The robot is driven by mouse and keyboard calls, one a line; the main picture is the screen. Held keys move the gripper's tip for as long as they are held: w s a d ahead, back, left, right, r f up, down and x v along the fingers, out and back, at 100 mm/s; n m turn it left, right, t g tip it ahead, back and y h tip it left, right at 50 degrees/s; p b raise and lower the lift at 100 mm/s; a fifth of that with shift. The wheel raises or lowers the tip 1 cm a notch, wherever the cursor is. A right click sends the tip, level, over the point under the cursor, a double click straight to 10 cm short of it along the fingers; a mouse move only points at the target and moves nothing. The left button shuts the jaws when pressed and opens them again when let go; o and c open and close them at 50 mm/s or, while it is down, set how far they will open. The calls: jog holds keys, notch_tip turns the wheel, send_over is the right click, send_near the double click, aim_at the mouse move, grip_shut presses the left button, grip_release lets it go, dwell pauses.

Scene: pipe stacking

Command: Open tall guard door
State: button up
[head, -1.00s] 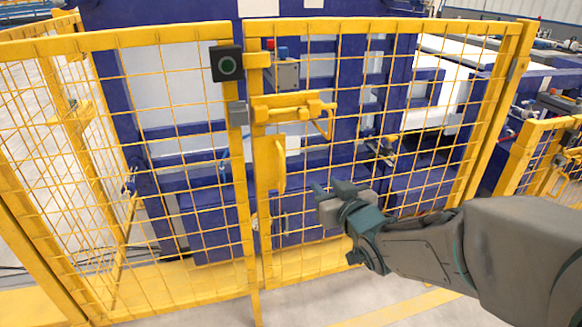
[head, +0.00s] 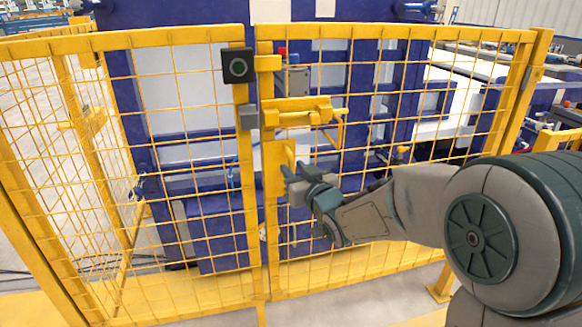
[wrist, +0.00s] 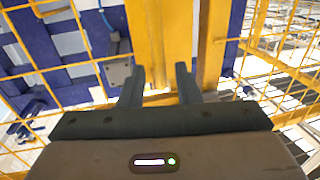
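The tall guard door (head: 355,190) is a yellow-framed mesh panel. It stands in line with the fixed mesh panel at its left and looks closed. A yellow bolt latch (head: 298,110) sits on its upper left edge. A yellow pull handle (head: 275,165) is below the latch, partly hidden by my gripper. My gripper (head: 287,180) is at the handle's right side in the head view. In the wrist view my gripper (wrist: 160,82) has its two fingers apart, with yellow metal beyond and between them. I cannot tell whether they touch the handle.
A black box with a round green-ringed button (head: 237,66) is on the post left of the door. A grey block (head: 248,117) sits beside the latch. Blue machinery (head: 205,225) stands behind the mesh.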

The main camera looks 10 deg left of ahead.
jog(key=shift+x, duration=1.3)
grip_shut()
jog(key=shift+d, duration=0.1)
